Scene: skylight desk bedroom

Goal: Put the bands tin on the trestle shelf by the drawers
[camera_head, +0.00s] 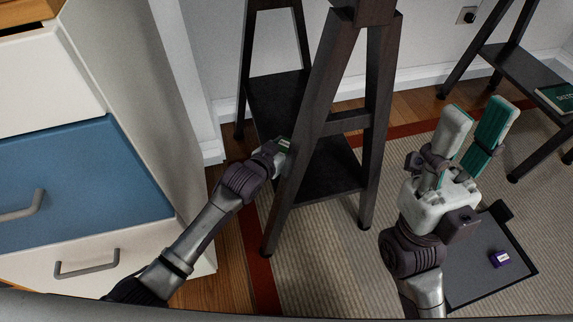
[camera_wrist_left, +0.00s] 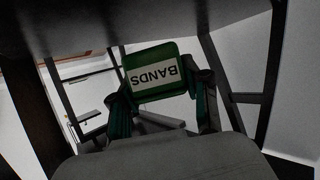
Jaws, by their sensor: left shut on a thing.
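The bands tin is a small green box with a white label reading BANDS, seen in the left wrist view (camera_wrist_left: 160,70); only a bit of it shows in the head view (camera_head: 284,142). My left gripper (camera_head: 276,149) is shut on it, with a finger on either side. It reaches in between the legs of the dark trestle by the drawers, over the low trestle shelf (camera_head: 325,175). A trestle leg partly covers the shelf. I cannot tell whether the tin touches the shelf. My right gripper (camera_head: 474,126) is open and empty, pointing up, right of the trestle.
White and blue drawers (camera_head: 80,180) stand at the left. A second trestle with a low shelf (camera_head: 520,72) holding a green book (camera_head: 556,97) is at the right. A dark tray (camera_head: 470,285) with a small purple box (camera_head: 499,259) is below my right gripper.

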